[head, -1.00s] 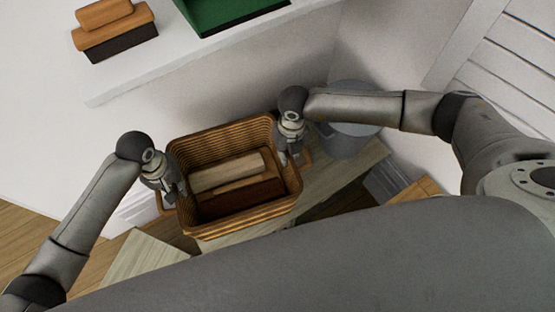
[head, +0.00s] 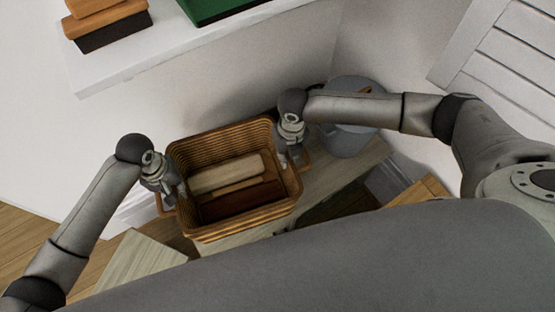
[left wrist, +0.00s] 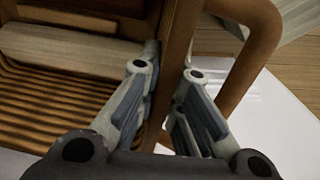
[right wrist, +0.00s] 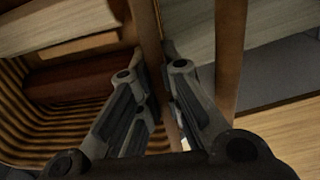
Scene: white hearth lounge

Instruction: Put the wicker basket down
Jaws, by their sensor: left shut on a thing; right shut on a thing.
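The wicker basket (head: 222,140) is brown and woven, with a light wooden block (head: 226,173) and darker reddish-brown pieces (head: 240,200) inside. It hangs between my two grippers over a pale wooden surface; a gap beneath it cannot be judged. My left gripper (head: 172,192) is shut on the basket's left side; in the left wrist view its fingers (left wrist: 165,100) straddle the rim beside the looped handle (left wrist: 262,50). My right gripper (head: 293,152) is shut on the right side; its fingers (right wrist: 155,95) straddle the rim in the right wrist view. The basket's underside is hidden.
A grey bucket (head: 350,135) stands right of the basket on the pale wooden surface (head: 335,185). A white ledge (head: 150,60) at the upper left carries a stacked orange and dark item (head: 108,25) and a green tray (head: 215,8). White walls are close behind.

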